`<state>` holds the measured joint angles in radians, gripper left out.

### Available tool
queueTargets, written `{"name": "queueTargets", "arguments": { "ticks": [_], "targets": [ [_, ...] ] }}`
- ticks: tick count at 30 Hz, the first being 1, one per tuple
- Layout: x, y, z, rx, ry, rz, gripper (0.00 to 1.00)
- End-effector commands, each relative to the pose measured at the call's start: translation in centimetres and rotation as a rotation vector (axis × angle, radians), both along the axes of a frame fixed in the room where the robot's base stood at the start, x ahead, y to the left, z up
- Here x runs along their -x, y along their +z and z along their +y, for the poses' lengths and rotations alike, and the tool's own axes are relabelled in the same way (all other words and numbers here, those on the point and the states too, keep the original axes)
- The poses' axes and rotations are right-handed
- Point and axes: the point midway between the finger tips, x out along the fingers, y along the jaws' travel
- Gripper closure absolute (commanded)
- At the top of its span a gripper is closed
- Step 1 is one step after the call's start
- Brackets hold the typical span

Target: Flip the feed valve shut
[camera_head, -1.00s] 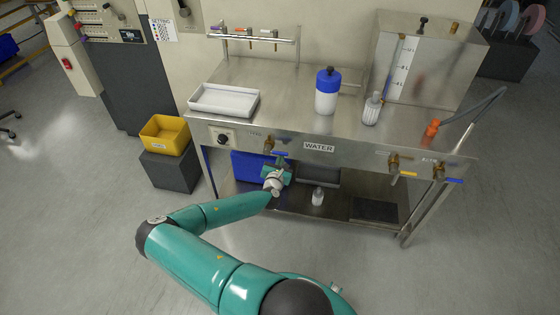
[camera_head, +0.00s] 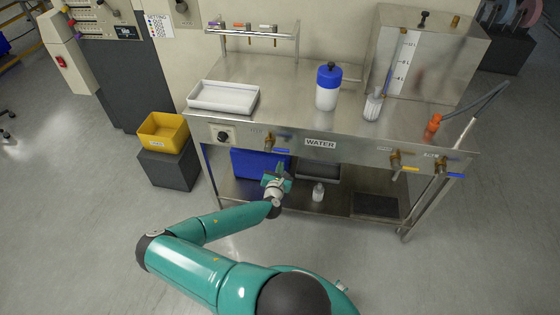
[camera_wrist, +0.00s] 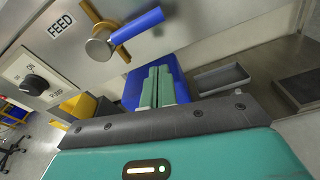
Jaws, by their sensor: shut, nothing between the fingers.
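The feed valve (camera_head: 270,142) is on the bench's front panel, left of the WATER label. In the wrist view the brass valve (camera_wrist: 100,46) sits beside the FEED label (camera_wrist: 60,25). Its blue handle (camera_wrist: 138,24) points to the right, crosswise to the brass body. The handle also shows in the head view (camera_head: 282,151). My gripper (camera_head: 281,169) is just below the handle. In the wrist view its two green fingers (camera_wrist: 157,84) are together and empty, with a visible gap to the handle.
A dark knob (camera_wrist: 34,84) is left of the valve. A blue bin (camera_head: 248,163) stands behind my gripper on the lower shelf, and a small bottle (camera_head: 318,192) stands to its right. Valves with yellow (camera_head: 406,169) and blue (camera_head: 454,175) handles are further right on the panel.

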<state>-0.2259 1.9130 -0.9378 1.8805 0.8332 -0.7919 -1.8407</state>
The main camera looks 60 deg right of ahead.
Motion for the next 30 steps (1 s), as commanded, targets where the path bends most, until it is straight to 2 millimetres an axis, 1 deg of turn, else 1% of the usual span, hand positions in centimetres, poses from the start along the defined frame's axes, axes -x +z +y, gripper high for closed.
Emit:
{"name": "queueTargets", "arguments": {
  "ticks": [1,6,9,12,16,30],
  "targets": [
    [0.4,0.2,1.0,0.001,0.002,0.003,1.0],
    [1.8,0.6,4.0,0.0,0.001,0.002,1.0],
    [2.4,0.8,5.2,0.0,0.001,0.002,1.0],
    [2.7,0.9,5.9,-0.001,0.001,0.0,1.0],
    [2.9,1.0,6.2,0.0,0.0,0.0,1.0],
    [2.7,0.9,6.1,0.0,-0.001,0.0,1.0]
  ]
}}
